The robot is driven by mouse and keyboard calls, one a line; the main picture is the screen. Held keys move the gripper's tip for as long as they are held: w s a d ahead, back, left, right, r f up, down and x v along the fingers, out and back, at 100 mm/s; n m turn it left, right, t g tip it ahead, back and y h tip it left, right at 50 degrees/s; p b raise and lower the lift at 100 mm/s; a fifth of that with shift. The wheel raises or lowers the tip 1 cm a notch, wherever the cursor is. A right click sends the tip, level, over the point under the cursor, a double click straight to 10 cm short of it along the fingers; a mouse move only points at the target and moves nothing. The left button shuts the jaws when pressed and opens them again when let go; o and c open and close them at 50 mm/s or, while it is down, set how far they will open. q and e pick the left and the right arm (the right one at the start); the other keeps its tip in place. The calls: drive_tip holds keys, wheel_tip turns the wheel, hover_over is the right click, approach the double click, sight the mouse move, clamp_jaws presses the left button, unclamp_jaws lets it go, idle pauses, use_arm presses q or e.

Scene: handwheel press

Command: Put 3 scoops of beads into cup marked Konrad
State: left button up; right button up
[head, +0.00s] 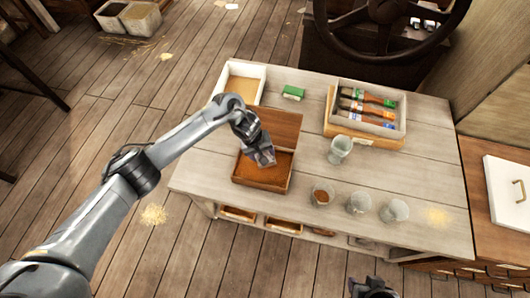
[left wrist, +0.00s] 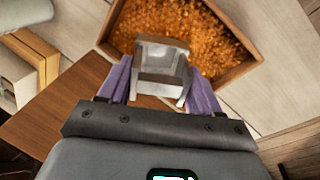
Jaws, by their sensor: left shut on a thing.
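My left gripper (head: 255,147) is shut on a clear grey scoop (head: 264,158), held over the wooden box of orange-brown beads (head: 250,180). In the left wrist view, the purple fingers (left wrist: 160,88) grip the scoop (left wrist: 163,60) in front of the beads (left wrist: 200,28); I see no beads in it, and cannot tell whether it touches them. Three clear cups stand right of the box: the left one (head: 322,193) has some beads in the bottom, while the middle (head: 358,202) and right (head: 395,210) look empty. No name is readable. My right gripper (head: 372,288) is partly visible at the bottom edge.
A larger glass (head: 340,148) stands behind the cups. A brown wooden lid or board (head: 275,125) lies behind the bead box. A white tray (head: 241,84), a green block (head: 293,92) and a box of brushes (head: 368,108) are at the back of the table.

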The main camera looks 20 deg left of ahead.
use_arm(q)
drive_tip(key=shift+s+a+f+b, duration=0.1)
drive_tip(key=shift+a+f+b, duration=0.1)
drive_tip(key=shift+f+b, duration=0.7)
drive_tip(key=shift+s+h, duration=0.15)
drive_tip(key=shift+h, duration=0.15)
drive_tip(key=shift+s+a+f+p, duration=0.15)
drive_tip(key=shift+a+f+p, duration=0.2)
drive_tip(key=shift+f+p, duration=0.15)
drive_tip(key=shift+s+a+f, duration=0.1)
drive_tip(key=shift+a+f, duration=0.1)
drive_tip(key=shift+f, duration=0.6)
use_arm(e)
drive_tip(key=shift+a+f, duration=0.15)
drive_tip(key=shift+f, duration=0.65)
